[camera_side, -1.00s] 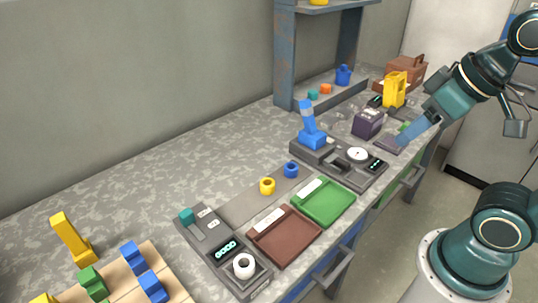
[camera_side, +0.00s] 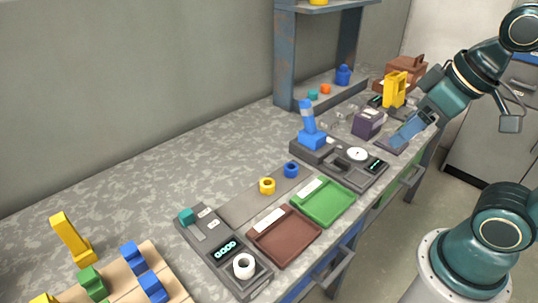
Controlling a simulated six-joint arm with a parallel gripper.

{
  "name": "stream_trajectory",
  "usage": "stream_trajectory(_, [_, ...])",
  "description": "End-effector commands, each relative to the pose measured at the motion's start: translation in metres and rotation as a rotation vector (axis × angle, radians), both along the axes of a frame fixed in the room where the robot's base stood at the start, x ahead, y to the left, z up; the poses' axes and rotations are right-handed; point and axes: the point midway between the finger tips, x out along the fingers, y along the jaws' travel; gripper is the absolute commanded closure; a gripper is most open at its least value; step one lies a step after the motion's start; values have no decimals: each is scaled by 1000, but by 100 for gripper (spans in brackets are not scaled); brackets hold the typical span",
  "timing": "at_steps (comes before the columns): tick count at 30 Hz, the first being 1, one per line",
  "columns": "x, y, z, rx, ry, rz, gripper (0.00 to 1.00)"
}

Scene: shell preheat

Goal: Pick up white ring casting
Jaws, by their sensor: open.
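The white ring casting (camera_side: 244,265) sits on the front end of the dark grey heater unit (camera_side: 222,249), which has a lit display, at the lower middle of the view. My gripper (camera_side: 396,146) is far from it, at the right, low over the bench by the second grey device. Its blue fingers point down and left. They look empty, and the gap between them is hard to make out at this angle.
A brown tray (camera_side: 290,245) and a green tray (camera_side: 325,203) lie beside the heater. A yellow ring (camera_side: 267,186) and a blue ring (camera_side: 291,169) stand behind them. A wooden rack (camera_side: 170,283) with coloured blocks is at lower left. A purple box (camera_side: 368,124) stands near my gripper.

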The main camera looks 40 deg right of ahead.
Motion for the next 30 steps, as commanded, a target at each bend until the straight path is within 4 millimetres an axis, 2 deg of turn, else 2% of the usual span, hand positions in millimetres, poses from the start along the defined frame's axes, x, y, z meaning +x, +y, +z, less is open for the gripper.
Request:
stream_trajectory(8, [33,23,0,-62,60,265,38])
stream_trajectory(17, [78,61,-11,-131,119,646,38])
stream_trajectory(23, [104,91,-26,-162,145,899,38])
stream_trajectory(30, [132,129,-52,-183,163,1203,38])
